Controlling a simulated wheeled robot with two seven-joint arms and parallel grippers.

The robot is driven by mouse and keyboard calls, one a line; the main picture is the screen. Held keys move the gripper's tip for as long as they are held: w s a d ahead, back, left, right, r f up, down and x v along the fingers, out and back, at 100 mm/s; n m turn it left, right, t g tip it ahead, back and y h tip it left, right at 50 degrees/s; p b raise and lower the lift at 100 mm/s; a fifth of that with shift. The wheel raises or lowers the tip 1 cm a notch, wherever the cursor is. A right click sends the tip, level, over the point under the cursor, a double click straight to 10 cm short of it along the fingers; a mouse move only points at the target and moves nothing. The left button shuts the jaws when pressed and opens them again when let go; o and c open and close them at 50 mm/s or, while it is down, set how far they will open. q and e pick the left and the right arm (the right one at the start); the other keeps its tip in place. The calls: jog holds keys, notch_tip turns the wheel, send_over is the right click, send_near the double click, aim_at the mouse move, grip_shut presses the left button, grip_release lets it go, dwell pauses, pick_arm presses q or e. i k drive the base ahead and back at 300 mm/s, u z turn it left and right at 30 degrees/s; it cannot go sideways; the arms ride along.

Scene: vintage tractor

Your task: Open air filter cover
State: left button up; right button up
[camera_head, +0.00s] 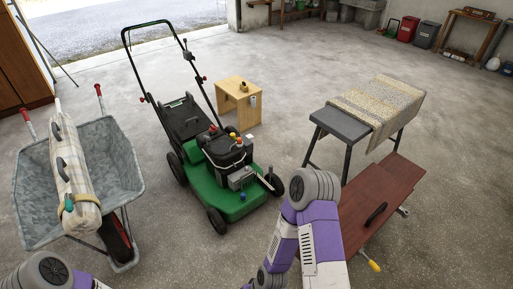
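A green lawn mower (238,196) with a black engine (228,152) and a tall black handle stands on the concrete floor near the middle of the view. A grey box-like part (241,178) sits at the engine's front; I cannot tell whether it is the air filter cover or whether it is open. My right arm shows at the lower centre and part of my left arm at the lower left corner. Neither gripper is in view, and both visible arm parts are apart from the mower.
A metal wheelbarrow (30,195) holding a long pale bag (72,165) stands left. A wooden stool (240,98) is behind the mower. A cloth-covered bench (341,124) and a reddish-brown board (395,185) stand right.

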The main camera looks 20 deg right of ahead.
aim_at(248, 144)
jog(key=z, duration=3.05)
jog(key=i, duration=4.45)
jog(key=u, duration=4.15)
jog(key=i, duration=0.95)
jog(key=z, duration=0.1)
